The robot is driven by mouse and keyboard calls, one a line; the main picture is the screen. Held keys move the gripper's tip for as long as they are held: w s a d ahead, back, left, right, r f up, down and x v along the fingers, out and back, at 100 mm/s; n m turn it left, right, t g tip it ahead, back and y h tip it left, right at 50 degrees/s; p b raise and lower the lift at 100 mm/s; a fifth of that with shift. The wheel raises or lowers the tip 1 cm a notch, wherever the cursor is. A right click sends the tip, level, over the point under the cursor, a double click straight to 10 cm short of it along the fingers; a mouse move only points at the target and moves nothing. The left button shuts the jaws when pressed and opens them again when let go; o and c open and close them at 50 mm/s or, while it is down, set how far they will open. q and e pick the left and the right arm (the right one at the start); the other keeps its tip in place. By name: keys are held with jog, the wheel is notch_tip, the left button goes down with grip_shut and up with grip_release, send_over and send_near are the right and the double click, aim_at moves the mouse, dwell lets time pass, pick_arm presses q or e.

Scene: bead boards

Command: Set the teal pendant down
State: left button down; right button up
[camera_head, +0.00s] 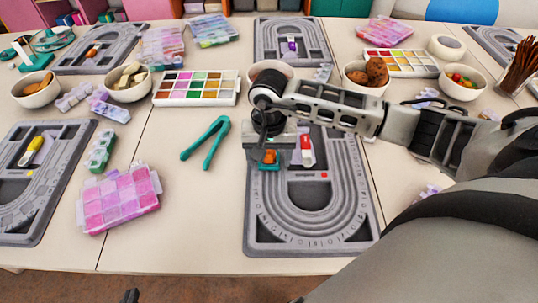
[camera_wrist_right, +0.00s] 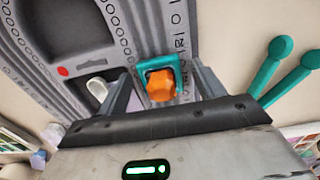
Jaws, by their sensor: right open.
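The teal pendant (camera_head: 267,167) is a small teal square piece with an orange lump on it. It is at the upper left of the grey bead board (camera_head: 312,246), over the curved track. In the right wrist view the teal pendant (camera_wrist_right: 145,66) lies between the two fingers of my right gripper (camera_wrist_right: 168,82). These fingers are spread, with gaps beside the pendant. In the head view my right gripper (camera_head: 268,150) hides part of the pendant. A dark tip at the bottom edge looks like my left gripper (camera_head: 131,296); its jaws cannot be made out.
A red and white piece (camera_head: 307,152) lies on the board right of my right gripper. Teal tweezers (camera_head: 207,143) lie to the left. A pink bead box (camera_head: 119,200), a bead palette (camera_head: 196,88) and several bowls stand around.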

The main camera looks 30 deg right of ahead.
notch_tip(320, 180, up, 12)
jog(key=b, duration=0.1)
jog(key=shift+r, duration=0.15)
dwell(0.6)
